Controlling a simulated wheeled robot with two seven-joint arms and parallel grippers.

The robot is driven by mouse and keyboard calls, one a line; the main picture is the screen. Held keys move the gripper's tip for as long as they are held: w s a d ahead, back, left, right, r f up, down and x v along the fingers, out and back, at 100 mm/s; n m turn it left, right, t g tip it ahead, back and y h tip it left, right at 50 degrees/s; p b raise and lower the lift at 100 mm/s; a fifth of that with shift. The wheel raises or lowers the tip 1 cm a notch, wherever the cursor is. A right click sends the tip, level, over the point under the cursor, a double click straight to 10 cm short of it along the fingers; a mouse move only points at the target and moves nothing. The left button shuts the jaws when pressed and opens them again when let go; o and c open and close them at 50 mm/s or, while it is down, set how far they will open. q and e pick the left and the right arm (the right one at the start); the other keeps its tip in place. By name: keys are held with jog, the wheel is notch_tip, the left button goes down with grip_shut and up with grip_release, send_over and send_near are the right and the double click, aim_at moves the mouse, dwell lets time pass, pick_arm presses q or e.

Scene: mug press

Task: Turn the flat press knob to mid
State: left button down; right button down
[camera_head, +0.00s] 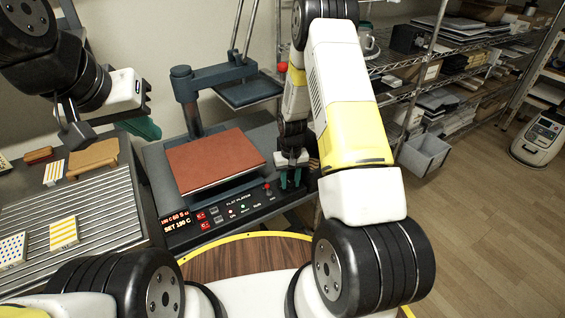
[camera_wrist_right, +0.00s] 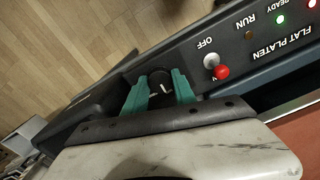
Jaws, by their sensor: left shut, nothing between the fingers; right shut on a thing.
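The flat press has a red-brown platen (camera_head: 215,160) and a dark front panel marked FLAT PLATEN, with a red display (camera_head: 177,226). My right gripper (camera_head: 291,178) is at the panel's right end. In the right wrist view its teal fingers (camera_wrist_right: 160,90) are closed around the black press knob (camera_wrist_right: 159,79), one on each side. A short white pointer line shows on the knob's face; any scale marks around it are hidden. In the head view the knob is hidden by the gripper. My left gripper (camera_head: 143,128) is shut and empty, above the left bench, left of the press.
A red-tipped toggle switch (camera_wrist_right: 219,69) marked OFF sits close beside the right gripper, with small indicator lights beyond. The press's raised upper plate (camera_head: 250,91) is behind the platen. A ribbed bench (camera_head: 100,205) with patterned blocks is at left. Wire shelves (camera_head: 440,70) stand at right.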

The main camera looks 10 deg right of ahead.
dwell(0.4)
jog(key=c, duration=1)
grip_release()
jog(key=shift+r, duration=3.9)
notch_tip(320, 180, up, 12)
jog(key=t, duration=0.1)
send_over(290, 183)
jog(key=s, duration=0.2)
jog(key=s+r+t+y, duration=0.15)
jog(key=s+r, duration=0.35)
jog(key=r, duration=0.6)
jog(key=s+r+t, duration=0.1)
jog(key=s+r, duration=0.2)
jog(key=s, duration=0.2)
jog(key=s+a+r+t, duration=0.1)
jog(key=s+r, duration=0.3)
jog(key=s, duration=0.2)
jog(key=s+a+r+t, duration=0.1)
jog(key=s+r, duration=0.3)
jog(key=s, duration=0.2)
jog(key=shift+s+r+t+y, duration=0.2)
jog(key=shift+t+y, duration=0.15)
